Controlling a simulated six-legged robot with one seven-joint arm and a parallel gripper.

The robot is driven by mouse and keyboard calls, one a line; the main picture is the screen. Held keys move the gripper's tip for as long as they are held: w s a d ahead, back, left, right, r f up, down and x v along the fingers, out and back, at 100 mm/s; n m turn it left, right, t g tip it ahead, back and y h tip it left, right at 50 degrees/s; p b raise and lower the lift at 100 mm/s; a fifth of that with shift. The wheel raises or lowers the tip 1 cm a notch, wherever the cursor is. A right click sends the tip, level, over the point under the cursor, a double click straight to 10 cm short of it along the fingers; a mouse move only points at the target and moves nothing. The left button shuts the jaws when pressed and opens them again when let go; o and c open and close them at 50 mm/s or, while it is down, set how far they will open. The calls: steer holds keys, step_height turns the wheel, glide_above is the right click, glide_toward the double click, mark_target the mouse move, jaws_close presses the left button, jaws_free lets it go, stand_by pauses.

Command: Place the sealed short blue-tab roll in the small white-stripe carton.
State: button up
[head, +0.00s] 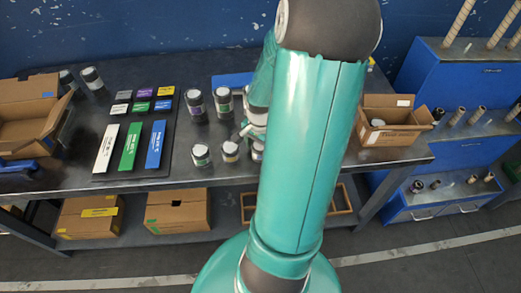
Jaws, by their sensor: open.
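Several short dark rolls with pale labelled bands stand on the dark bench, including a purple-marked roll (195,106), another roll (223,104), a green-marked roll (201,155) and a yellowish-marked roll (231,151). A further roll (257,151) is partly hidden by my arm. I cannot make out a blue tab on any of them. A small open carton (398,137) with a white mark stands at the bench's right end, with a small pale object inside.
A larger open carton (22,137) stands at the left end, near two more rolls (92,79). A dark board (171,160) holds coloured tiles and white, green and blue strips. Closed boxes (177,216) sit on the lower shelf. A blue peg rack (460,85) is at right.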

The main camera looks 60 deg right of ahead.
steer(key=shift+f, duration=0.2)
steer(key=c, duration=1.2)
steer(key=shift+r, duration=0.15)
